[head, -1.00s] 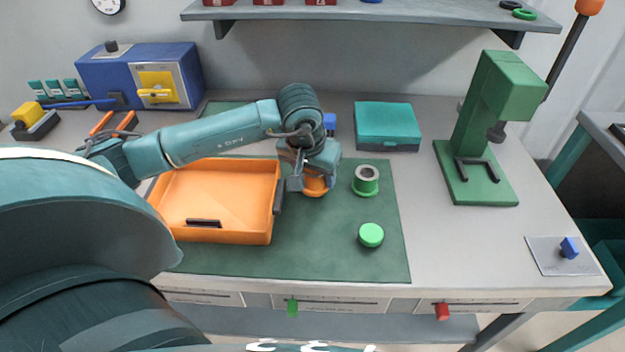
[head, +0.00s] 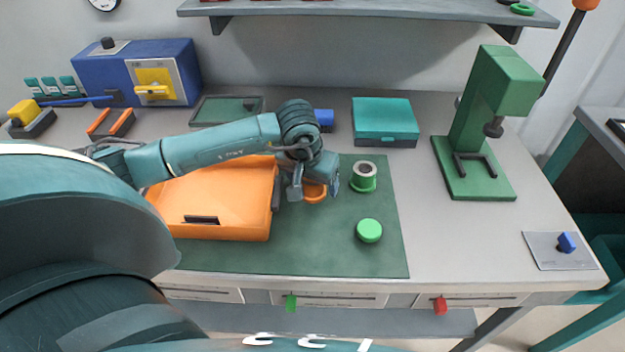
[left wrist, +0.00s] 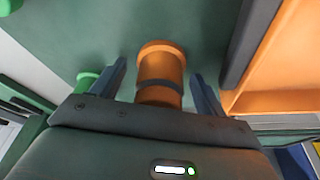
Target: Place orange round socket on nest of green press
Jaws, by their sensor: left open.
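The orange round socket (head: 315,193) stands on the green mat, right of the orange tray, partly hidden by my left gripper (head: 314,188). In the left wrist view the socket (left wrist: 160,78) is an orange cylinder with a dark band and a wider flange. It lies between the two open fingers of my left gripper (left wrist: 157,82), with a visible gap on each side. The green press (head: 487,110) stands at the right of the table. Its nest (head: 474,164), marked by dark brackets on the base, is empty. My right gripper is not in view.
The orange tray (head: 215,232) is close on the left of the gripper. A green flanged part with a grey top (head: 364,178) and a green round cap (head: 369,231) are on the mat (head: 330,258). A teal box (head: 384,122) stands behind. Table between mat and press is clear.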

